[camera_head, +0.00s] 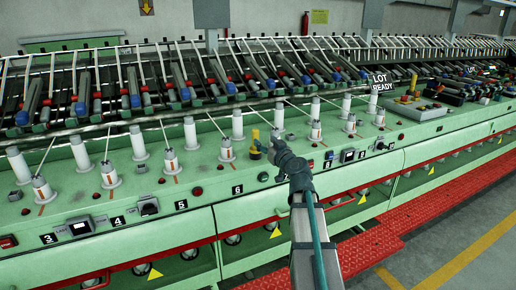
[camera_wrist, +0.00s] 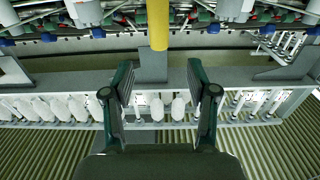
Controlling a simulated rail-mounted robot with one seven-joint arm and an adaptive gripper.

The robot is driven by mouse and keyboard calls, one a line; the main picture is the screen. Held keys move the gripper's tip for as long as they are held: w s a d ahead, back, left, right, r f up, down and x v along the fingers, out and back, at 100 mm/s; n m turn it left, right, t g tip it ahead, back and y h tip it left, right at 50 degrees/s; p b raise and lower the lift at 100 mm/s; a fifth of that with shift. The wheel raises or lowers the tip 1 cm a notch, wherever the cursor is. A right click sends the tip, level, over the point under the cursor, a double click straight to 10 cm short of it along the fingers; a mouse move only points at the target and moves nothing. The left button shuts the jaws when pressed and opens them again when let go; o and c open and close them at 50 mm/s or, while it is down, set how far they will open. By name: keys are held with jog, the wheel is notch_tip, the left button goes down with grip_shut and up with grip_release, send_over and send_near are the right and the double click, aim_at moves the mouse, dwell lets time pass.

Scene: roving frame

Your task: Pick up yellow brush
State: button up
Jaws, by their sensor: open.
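The yellow brush (camera_head: 256,137) stands upright on the pale green machine deck in the head view, just left of my gripper. In the wrist view a yellow upright bar, likely the brush (camera_wrist: 158,25), shows at the top centre, in line with the gap between my fingers. My gripper (camera_head: 270,149) is close to it at the end of my arm. In the wrist view my gripper (camera_wrist: 160,78) has its two dark green fingers spread wide, with nothing between them. The yellow bar appears beyond the fingertips. The head view does not show clearly whether they touch.
White bobbins (camera_head: 190,133) stand in rows on both sides of the brush, close to my gripper. A rack of rollers (camera_head: 180,85) runs behind. The red walkway (camera_head: 370,250) lies in front.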

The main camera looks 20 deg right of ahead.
aim_at(257, 134)
jog(key=w+p, duration=0.4)
jog(key=w, duration=0.6)
jog(key=shift+d+f, duration=0.1)
jog(key=shift+s, duration=0.1)
grip_shut()
